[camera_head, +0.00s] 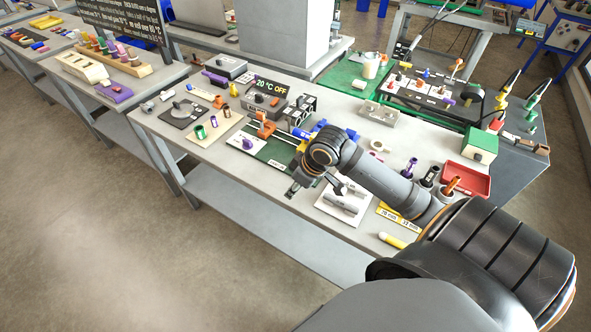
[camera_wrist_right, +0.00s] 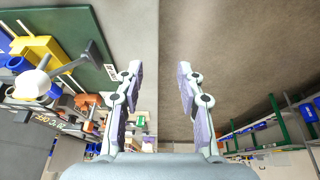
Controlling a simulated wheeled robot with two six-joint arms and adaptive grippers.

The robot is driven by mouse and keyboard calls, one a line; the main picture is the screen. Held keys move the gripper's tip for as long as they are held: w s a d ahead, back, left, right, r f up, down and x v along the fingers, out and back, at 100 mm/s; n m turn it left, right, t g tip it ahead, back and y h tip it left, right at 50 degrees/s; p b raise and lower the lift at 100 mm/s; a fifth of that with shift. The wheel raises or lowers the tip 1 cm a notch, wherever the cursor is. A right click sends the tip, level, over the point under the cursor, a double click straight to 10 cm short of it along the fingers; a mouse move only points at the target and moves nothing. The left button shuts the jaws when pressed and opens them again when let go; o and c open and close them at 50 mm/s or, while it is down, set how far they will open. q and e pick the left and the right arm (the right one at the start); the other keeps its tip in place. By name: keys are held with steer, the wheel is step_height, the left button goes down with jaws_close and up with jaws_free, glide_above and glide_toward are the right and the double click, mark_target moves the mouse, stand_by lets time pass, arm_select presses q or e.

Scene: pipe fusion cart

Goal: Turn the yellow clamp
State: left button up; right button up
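The yellow clamp (camera_head: 300,147) is a small block, partly hidden behind my right arm, on the green board (camera_head: 274,152) in the head view. In the right wrist view the yellow clamp (camera_wrist_right: 42,50) is at the upper left, with a white ball knob (camera_wrist_right: 32,83) and a grey bar across it. My right gripper (camera_head: 291,189) is over the table's front edge, in front of the clamp and apart from it. Its two fingers (camera_wrist_right: 159,75) are spread, with nothing between them. My left gripper is not in view.
A white plate with grey cylinders (camera_head: 342,200) lies beside the gripper. A red tray (camera_head: 466,178) is at the right. Floor is free in front of the table.

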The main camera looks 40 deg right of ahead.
steer(key=s+a+f+m+h, duration=0.1)
steer(key=s+a+f+m, duration=0.1)
steer(key=s+f, duration=0.4)
steer(key=shift+s+a+f, duration=0.25)
steer(key=shift+s+a, duration=0.05)
steer(key=shift+a, duration=0.25)
